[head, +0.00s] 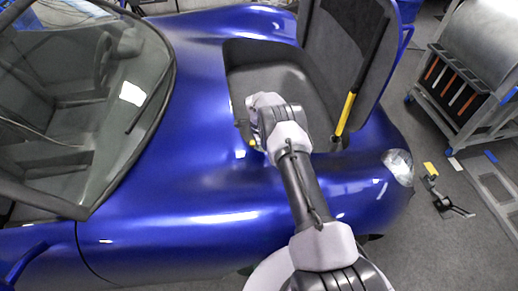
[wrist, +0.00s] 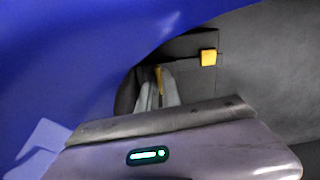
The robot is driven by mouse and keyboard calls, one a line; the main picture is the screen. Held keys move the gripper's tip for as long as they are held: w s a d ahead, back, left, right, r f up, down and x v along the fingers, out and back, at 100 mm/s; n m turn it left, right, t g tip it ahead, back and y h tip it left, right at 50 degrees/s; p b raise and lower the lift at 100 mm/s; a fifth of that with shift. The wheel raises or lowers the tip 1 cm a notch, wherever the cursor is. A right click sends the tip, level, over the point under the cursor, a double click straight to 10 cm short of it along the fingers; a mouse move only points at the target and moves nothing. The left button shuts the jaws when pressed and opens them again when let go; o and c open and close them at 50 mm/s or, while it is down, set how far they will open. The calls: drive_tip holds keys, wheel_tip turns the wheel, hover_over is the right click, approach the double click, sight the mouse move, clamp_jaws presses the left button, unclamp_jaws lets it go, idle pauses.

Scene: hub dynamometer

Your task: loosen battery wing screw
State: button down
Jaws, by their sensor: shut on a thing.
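My gripper (wrist: 157,92) reaches into the open front compartment of the blue car. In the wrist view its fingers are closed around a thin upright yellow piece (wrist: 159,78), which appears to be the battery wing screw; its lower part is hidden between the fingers. A dark box-like surface (wrist: 185,82), perhaps the battery, lies behind the fingers. A yellow block (wrist: 208,57) sits on it to the right, apart from the gripper. In the head view my wrist hides the fingertips, and a small yellow spot (head: 253,143) shows beside it.
The blue body edge (wrist: 90,60) is close on the left in the wrist view. The raised lid (head: 345,40) with a yellow-and-black strut (head: 345,115) stands right of my arm. A tool cart (head: 465,85) stands at the far right.

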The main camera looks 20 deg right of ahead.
drive_tip(key=n, duration=0.3)
drive_tip(key=shift+n, duration=0.4)
drive_tip(key=n, duration=0.4)
drive_tip(key=shift+n, duration=0.3)
drive_tip(key=n, duration=0.4)
drive_tip(key=shift+n, duration=2.3)
drive_tip(key=c, duration=1.5)
unclamp_jaws()
drive_tip(key=shift+c, duration=0.2)
